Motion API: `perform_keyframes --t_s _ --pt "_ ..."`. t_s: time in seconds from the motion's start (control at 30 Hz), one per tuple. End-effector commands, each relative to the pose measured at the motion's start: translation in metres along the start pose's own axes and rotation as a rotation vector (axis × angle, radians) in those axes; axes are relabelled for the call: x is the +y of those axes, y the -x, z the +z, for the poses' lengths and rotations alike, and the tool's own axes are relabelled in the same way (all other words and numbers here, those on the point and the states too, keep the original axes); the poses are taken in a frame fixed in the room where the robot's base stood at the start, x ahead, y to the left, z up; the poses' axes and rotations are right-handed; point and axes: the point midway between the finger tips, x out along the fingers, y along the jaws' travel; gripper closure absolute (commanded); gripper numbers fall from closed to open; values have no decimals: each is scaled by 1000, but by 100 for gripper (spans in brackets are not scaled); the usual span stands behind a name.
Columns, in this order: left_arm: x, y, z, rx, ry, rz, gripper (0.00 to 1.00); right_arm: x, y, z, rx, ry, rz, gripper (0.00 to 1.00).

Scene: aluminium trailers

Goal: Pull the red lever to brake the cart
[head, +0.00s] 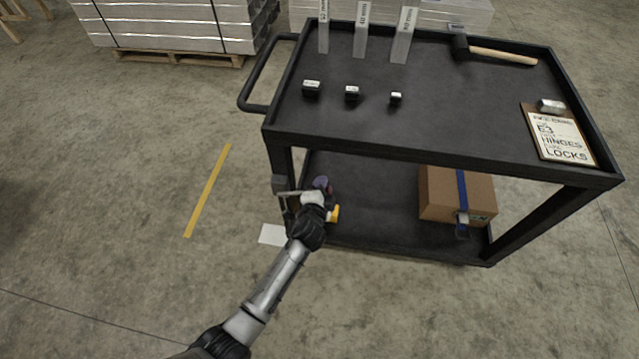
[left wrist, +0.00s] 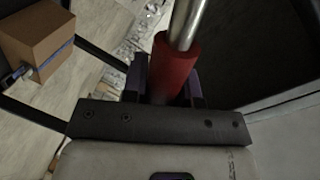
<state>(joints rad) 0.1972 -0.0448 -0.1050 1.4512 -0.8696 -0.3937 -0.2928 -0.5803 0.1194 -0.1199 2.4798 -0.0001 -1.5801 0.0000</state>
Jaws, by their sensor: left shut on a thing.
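The red lever (left wrist: 174,66) shows in the left wrist view as a red sleeve on a bare metal rod. It lies between the fingers of my left gripper (left wrist: 165,88), which is shut on the red sleeve. In the head view my left gripper (head: 316,190) is at the left front leg of the black cart (head: 440,100), beside the lower shelf. There the red part of the lever is hidden by the gripper; a pale rod (head: 290,193) shows beside it. My right gripper is in neither view.
A cardboard box (head: 440,195) with a blue strap sits on the cart's lower shelf. The top carries a mallet (head: 505,55), a clipboard (head: 558,135) and small dark blocks (head: 352,92). A yellow floor line (head: 208,190) lies left of the cart, with open floor around it.

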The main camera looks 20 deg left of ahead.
Motion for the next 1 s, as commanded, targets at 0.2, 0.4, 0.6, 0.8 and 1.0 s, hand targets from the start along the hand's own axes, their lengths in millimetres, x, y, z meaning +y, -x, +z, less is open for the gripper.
perform_keyframes --t_s 0.2,0.4,0.6,0.8,1.0 --pt "9 -2 0 -10 -55 0 100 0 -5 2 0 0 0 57" --pt "12 -2 1 -15 -76 1 100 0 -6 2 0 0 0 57" --pt "13 -2 2 -17 -80 3 100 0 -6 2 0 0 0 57" --pt "14 -2 3 -19 -81 5 68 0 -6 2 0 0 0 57" --pt "13 -2 2 -18 -78 3 62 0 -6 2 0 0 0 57"
